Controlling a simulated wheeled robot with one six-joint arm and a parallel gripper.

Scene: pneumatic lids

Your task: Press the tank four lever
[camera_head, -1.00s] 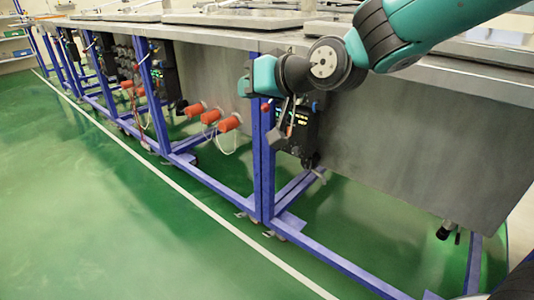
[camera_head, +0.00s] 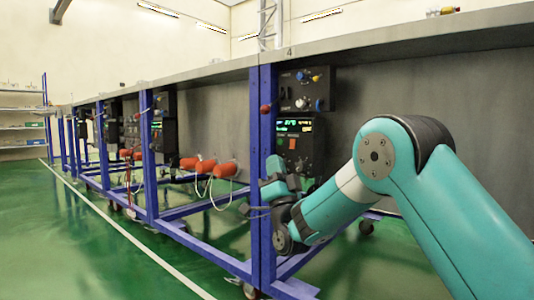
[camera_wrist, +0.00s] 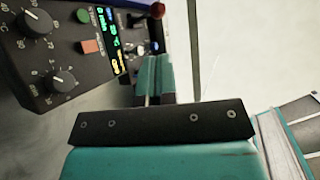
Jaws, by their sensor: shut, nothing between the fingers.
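A lever with a red ball knob (camera_head: 265,109) sits on the blue post (camera_head: 262,150) below the number 4 on the tank edge. In the wrist view a red knob (camera_wrist: 157,10), apparently the same one, shows at the top, beyond the fingertips. My gripper (camera_head: 274,168) is below the red knob and in front of the lower control box, apart from the knob. In the wrist view my gripper (camera_wrist: 154,62) has its fingers together, with nothing visible between them. The fingers are small and partly unclear in the head view.
An upper control box (camera_head: 303,88) with colored knobs hangs right of the post. Below it is a lower box (camera_head: 300,140) with green digits and dials. Orange plugs (camera_head: 222,170) with cables hang to the left. Green floor (camera_head: 70,240) lies open at left.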

